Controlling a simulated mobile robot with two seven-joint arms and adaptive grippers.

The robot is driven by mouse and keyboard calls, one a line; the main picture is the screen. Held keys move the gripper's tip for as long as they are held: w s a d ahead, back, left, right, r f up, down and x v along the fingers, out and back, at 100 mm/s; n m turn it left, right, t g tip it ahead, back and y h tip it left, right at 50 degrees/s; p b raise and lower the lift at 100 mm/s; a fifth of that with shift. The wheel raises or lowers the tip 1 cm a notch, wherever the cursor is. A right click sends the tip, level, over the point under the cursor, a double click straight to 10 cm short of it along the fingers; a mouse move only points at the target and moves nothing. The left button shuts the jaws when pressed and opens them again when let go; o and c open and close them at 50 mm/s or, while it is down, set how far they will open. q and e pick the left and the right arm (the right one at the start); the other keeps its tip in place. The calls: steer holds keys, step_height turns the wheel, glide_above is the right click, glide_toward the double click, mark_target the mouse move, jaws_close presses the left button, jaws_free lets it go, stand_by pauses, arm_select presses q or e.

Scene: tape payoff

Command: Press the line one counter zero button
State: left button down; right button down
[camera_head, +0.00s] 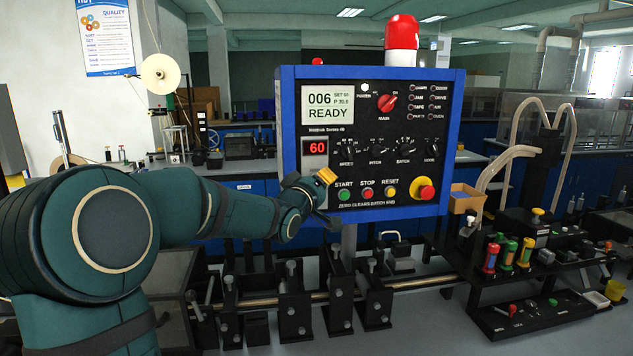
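The blue-framed black control panel (372,140) stands in front of me. Its screen (327,106) reads 006 and READY. A red readout (315,148) below shows 60. Along the bottom are a green START button (344,195), a red STOP button (367,193) and a yellow RESET button (390,192). Text under them includes "ZERO CLEARS BATCH END". I see no button clearly marked as the counter zero; my gripper covers the panel's lower left corner. My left gripper (325,192) is there, left of START, with a yellow piece at its end. Its fingers are too unclear to judge. My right gripper is out of view.
A red mushroom button (426,189) sits at the panel's lower right and a red MAIN knob (387,104) higher up. Black machine blocks on a metal shaft (262,302) lie below the panel. A cardboard box (467,198) and a black tool rack (540,315) are at the right.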

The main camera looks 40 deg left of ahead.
arm_select(q)
steer(key=shift+a, duration=0.1)
stand_by(0.6)
steer(key=shift+w+a, duration=0.25)
steer(key=shift+w, duration=0.05)
steer(key=shift+s+d+b, duration=0.3)
steer(key=shift+d+b, duration=0.05)
steer(key=shift+b, duration=0.25)
steer(key=s+d+b, duration=0.3)
steer(key=d, duration=0.1)
steer(key=shift+s+d, duration=0.35)
steer(key=shift+s, duration=0.05)
stand_by(1.0)
